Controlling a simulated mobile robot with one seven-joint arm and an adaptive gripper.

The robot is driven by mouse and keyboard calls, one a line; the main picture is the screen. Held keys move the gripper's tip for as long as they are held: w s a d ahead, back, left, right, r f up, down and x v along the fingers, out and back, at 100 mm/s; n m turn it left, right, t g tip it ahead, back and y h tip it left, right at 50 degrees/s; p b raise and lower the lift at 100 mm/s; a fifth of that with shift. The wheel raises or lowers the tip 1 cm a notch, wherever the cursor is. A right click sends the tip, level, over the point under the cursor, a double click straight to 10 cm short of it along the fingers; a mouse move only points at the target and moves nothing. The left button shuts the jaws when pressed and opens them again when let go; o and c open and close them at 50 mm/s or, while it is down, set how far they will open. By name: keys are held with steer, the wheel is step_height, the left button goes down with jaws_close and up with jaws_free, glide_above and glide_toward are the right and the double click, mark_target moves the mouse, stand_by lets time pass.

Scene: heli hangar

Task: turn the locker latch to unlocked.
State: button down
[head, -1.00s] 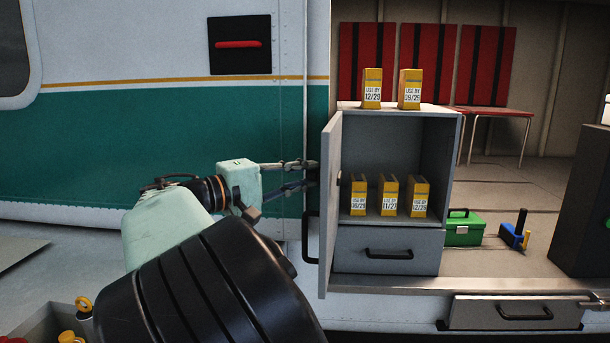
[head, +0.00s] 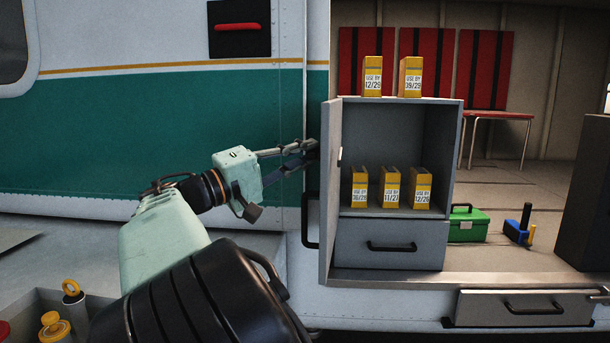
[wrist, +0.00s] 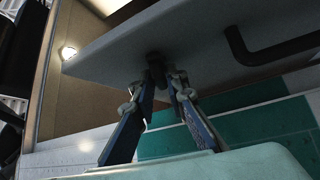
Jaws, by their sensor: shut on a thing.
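The grey locker has its door (head: 330,220) swung open toward me, seen nearly edge-on in the head view. The latch (wrist: 155,66) is a small dark piece on the door's outer face in the wrist view. My gripper (head: 313,148) reaches that face from the left. In the wrist view my gripper (wrist: 162,80) has its fingertips closed around the latch, which they partly cover. The latch's exact angle and any marking are hidden.
The door's black handle (head: 307,220) sits below my gripper. Yellow boxes (head: 390,188) stand inside the locker and on top. A drawer (head: 420,246) is beneath, and a green case (head: 467,225) is to the right. A green-and-white body wall (head: 150,140) lies behind my arm.

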steer(key=m+h+b, duration=0.2)
steer(key=b, duration=0.1)
steer(key=m+g+h+b, duration=0.1)
steer(key=m+h+b, duration=0.1)
steer(key=m+b, duration=0.1)
steer(key=m+h+b, duration=0.2)
steer(key=m+b, duration=0.1)
steer(key=b, duration=0.1)
steer(key=shift+w+f+g, duration=0.2)
steer(key=shift+f+g, duration=0.2)
steer(key=shift+r+m+b, duration=0.1)
steer(key=shift+m+b, duration=0.3)
steer(key=c, duration=2)
jaws_free()
